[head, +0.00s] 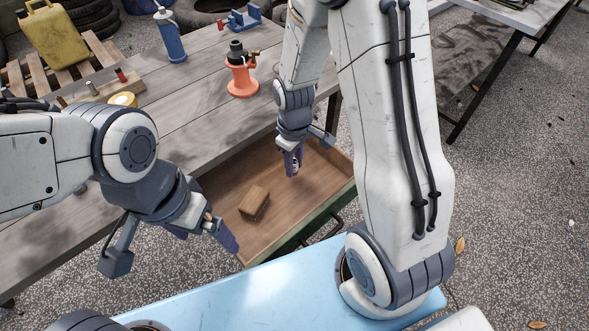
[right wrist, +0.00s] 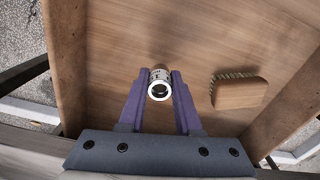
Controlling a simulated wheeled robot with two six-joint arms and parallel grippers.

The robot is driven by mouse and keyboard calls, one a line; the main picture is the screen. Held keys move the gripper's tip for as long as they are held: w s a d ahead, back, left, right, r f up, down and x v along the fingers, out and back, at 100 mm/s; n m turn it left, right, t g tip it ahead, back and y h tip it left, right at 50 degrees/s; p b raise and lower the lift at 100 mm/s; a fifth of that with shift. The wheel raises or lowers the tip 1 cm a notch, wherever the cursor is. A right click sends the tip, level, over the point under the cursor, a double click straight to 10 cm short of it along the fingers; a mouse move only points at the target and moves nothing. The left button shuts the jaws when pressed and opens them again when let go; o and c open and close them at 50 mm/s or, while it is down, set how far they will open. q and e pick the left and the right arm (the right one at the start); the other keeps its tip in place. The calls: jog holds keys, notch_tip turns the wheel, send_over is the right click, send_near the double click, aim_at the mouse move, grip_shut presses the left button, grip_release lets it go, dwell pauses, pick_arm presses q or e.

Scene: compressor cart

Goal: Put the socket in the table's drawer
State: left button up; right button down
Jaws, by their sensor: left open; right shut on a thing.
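The table's drawer (head: 290,207) stands pulled open in the head view, its wooden floor in plain sight. It also fills most of the right wrist view (right wrist: 120,40). My right gripper (head: 293,165) is over the drawer, pointing down. In the right wrist view its purple fingers (right wrist: 159,92) are shut on the socket (right wrist: 159,85), a small silvery metal cylinder with a dark hole. The socket's height above the drawer floor is hard to tell. My left gripper (head: 226,238) is open and empty near the drawer's front left corner.
A wooden brush (head: 254,202) lies in the drawer, right of the socket in the right wrist view (right wrist: 238,94). The grey table (head: 190,110) carries an orange jack (head: 242,78), a blue bottle (head: 171,40) and a yellow tape roll (head: 122,99). The drawer floor around the brush is bare.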

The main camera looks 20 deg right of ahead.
jog(key=shift+f, duration=1.25)
jog(key=shift+f+b, duration=0.15)
jog(key=shift+b, duration=0.15)
jog(key=c, duration=0.6)
grip_release()
notch_tip(320, 180, up, 12)
jog(key=p, duration=0.3)
jog(key=shift+f, duration=0.1)
jog(key=s+a+r, duration=0.4)
jog(key=s+a, duration=0.2)
jog(key=s, duration=0.3)
jog(key=s+a+r+n+y, duration=0.1)
jog(key=s+a+r, duration=0.3)
jog(key=s, duration=0.5)
jog(key=shift+a+r, duration=0.25)
jog(key=shift+a, duration=1)
